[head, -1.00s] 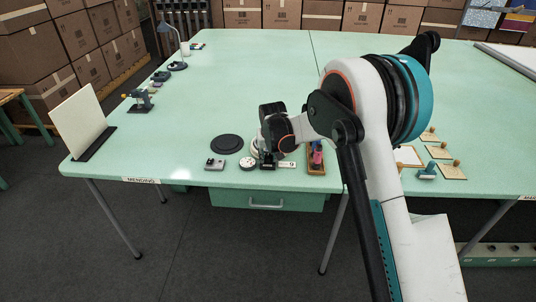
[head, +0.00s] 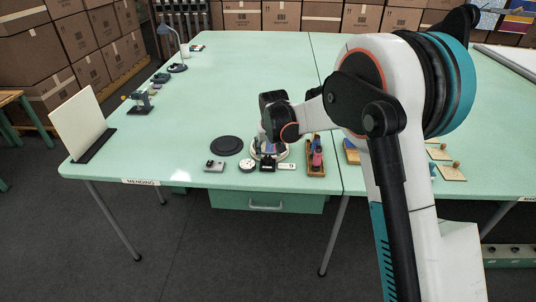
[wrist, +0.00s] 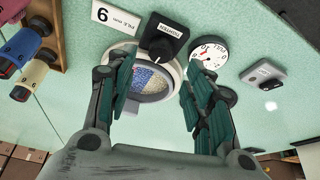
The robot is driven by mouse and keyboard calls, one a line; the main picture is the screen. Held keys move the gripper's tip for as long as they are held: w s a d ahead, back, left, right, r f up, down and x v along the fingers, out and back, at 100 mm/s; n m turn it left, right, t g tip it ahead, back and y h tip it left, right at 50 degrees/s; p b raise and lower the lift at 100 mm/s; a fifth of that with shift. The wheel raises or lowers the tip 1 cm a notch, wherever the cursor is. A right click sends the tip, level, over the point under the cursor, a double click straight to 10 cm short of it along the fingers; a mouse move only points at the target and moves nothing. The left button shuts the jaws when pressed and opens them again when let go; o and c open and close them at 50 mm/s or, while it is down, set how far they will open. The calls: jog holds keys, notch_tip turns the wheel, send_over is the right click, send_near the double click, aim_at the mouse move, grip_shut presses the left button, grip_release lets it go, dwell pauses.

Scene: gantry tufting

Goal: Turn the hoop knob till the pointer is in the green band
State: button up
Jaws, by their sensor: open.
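The hoop knob (wrist: 162,38) is black with a "TIGHTEN" label and sits at the rim of the round white hoop (wrist: 150,117), which holds blue and tan fabric. The hoop also shows in the head view (head: 284,153). A white round dial (wrist: 208,52) stands beside the knob, and in the head view (head: 247,165) left of it. The dial has a dark pointer and a red mark; I cannot make out a green band. My gripper (wrist: 158,70) is open and empty, its fingers apart above the hoop, not touching the knob as far as I see.
A "PILE mm" number card (head: 287,166) lies right of the knob. A wooden rack of coloured spools (head: 316,158) stands further right. A small grey device (head: 214,166) and a black disc (head: 227,146) are to the left.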

jog(key=v, duration=0.6)
jog(key=shift+r, duration=0.2)
